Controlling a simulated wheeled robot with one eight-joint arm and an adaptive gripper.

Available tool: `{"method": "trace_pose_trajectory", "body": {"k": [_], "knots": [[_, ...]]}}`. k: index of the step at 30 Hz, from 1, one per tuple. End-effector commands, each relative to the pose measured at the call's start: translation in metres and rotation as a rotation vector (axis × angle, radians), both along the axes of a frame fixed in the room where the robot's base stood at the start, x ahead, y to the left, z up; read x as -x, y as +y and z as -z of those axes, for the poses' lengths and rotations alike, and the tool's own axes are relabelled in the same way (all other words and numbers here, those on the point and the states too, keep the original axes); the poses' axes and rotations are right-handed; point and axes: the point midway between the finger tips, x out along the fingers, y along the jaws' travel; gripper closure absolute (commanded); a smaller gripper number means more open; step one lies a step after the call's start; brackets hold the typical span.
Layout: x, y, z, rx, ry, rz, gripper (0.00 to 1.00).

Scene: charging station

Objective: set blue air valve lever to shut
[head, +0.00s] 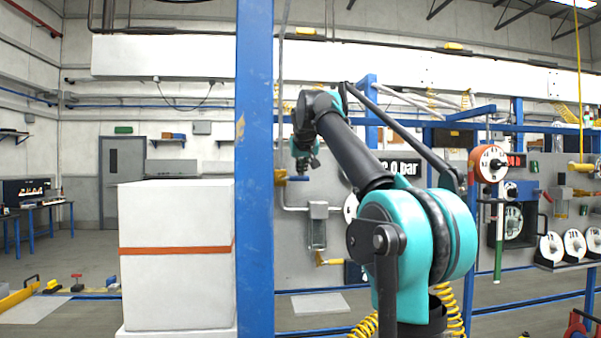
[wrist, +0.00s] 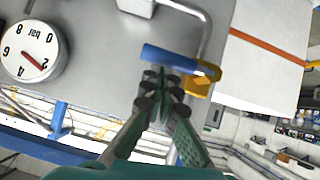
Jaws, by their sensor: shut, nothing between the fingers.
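The blue lever (wrist: 170,59) sits on a yellow valve body (wrist: 199,84) on a grey pipe. In the wrist view it lies crosswise to the pipe, its free end pointing left. In the head view the lever (head: 299,178) shows small, sticking out sideways to the right of the yellow valve. My gripper (wrist: 162,76) is shut and empty, its fingertips at the lever's lower edge in the wrist view. I cannot tell whether they touch it. The gripper (head: 308,168) is just above the lever in the head view.
A blue post (head: 255,170) stands left of the valve, with a white cabinet (head: 176,255) beyond it. A round gauge (wrist: 34,50) is on the grey panel (wrist: 105,25). Another yellow-handled valve (head: 328,259) sits lower on the panel.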

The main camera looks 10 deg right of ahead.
Motion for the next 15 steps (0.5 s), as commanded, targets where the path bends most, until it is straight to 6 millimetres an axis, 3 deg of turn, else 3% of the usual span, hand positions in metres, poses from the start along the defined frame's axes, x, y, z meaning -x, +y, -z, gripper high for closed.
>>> {"method": "trace_pose_trajectory", "body": {"k": [5, 15], "knots": [[0.014, -0.004, -0.029, -0.001, -0.001, 0.0, 1.0], [0.074, -0.004, -0.069, -0.001, -0.001, -0.002, 1.0]]}}
